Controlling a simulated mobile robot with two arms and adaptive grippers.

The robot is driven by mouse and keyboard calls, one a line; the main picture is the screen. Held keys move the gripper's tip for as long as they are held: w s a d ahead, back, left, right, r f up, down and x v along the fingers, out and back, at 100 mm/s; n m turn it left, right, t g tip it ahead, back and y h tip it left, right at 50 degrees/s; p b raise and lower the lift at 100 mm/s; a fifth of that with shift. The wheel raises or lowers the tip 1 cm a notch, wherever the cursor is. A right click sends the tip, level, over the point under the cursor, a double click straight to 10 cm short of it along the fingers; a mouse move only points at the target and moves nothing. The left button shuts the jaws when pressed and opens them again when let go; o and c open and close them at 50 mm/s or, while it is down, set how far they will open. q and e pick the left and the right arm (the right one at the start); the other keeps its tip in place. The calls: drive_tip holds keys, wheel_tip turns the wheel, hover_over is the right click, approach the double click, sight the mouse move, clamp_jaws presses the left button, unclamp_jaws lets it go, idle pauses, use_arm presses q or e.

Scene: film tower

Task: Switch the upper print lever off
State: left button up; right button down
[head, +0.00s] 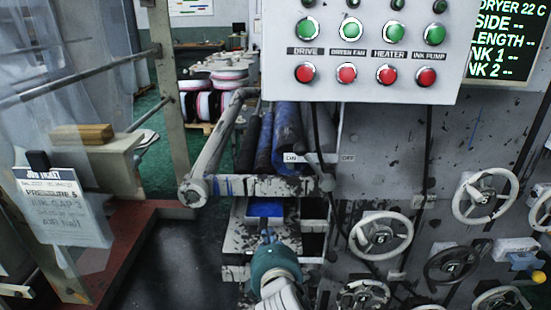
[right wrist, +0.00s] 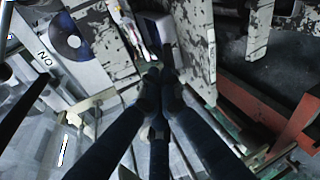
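The white ON/OFF label strip (head: 310,158) is on the machine below the button panel, with "ON" at its left and "OFF" at its right. A thin dark rod (head: 317,125) runs down across it; I cannot tell whether this is the upper print lever or a cable. My right gripper (head: 267,236) is below and left of the label, pointing away from me, apart from the strip. In the right wrist view its dark fingers (right wrist: 159,78) come together at the tips with nothing visible between them. An "ON" mark (right wrist: 43,55) shows there at upper left. My left gripper is out of view.
The button panel (head: 365,45) with green and red buttons hangs above. Rollers (head: 265,140) and a rail (head: 265,186) stand close around the right gripper. Handwheels (head: 380,235) fill the lower right. A job ticket (head: 65,205) stands at left. Dark floor is open at lower left.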

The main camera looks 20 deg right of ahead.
sight(314, 167)
wheel_tip(314, 167, up, 17)
drive_tip(key=s+n+t+h, duration=0.1)
drive_tip(key=n+t, duration=0.1)
drive_tip(key=t, duration=0.1)
drive_tip(key=shift+s+d+f+h, duration=0.15)
drive_tip(key=shift+d+h, duration=0.25)
drive_tip(key=shift+d, duration=0.1)
drive_tip(key=w+d+r+p, duration=0.1)
drive_tip(key=w+d+p, duration=0.3)
drive_tip(key=w, duration=0.4)
drive_tip(key=shift+d, duration=0.55)
